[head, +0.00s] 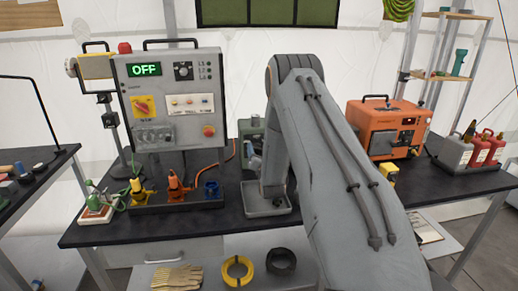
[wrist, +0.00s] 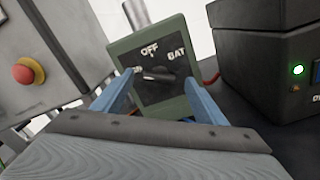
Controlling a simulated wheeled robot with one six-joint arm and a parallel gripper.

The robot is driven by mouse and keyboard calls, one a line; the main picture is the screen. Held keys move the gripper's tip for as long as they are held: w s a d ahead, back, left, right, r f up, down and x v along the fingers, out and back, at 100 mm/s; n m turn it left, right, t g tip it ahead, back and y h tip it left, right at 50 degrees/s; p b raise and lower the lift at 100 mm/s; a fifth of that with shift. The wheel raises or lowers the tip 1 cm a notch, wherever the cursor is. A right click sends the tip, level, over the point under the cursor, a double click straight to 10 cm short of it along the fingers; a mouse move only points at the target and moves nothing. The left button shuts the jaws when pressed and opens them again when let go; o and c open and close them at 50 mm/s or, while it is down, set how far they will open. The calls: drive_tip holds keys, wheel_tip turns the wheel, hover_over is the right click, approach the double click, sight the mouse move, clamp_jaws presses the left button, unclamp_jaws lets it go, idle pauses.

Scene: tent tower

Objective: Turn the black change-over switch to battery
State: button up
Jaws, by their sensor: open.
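The black change-over switch (wrist: 157,74) sits on a dark face plate of a green box (wrist: 120,62) in the wrist view. The plate reads OFF at its top and BAT at its upper right; a label at the left is mostly covered. The switch lever lies roughly sideways, one end near that left label. My gripper (wrist: 158,88) is open, its two blue fingers in front of the plate, one on each side of the switch. I cannot tell if either touches it.
A grey control panel (head: 170,100) showing OFF stands left of the green box, with a red button (wrist: 28,72) near my gripper. A black case (wrist: 262,45) with a green light stands close on the right. An orange unit (head: 385,125) stands farther right on the dark table (head: 120,232).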

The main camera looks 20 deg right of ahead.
sight(257, 147)
drive_tip(key=shift+x, duration=1.3)
drive_tip(key=shift+c, duration=0.5)
drive_tip(key=c, duration=1)
drive_tip(key=shift+o, duration=0.2)
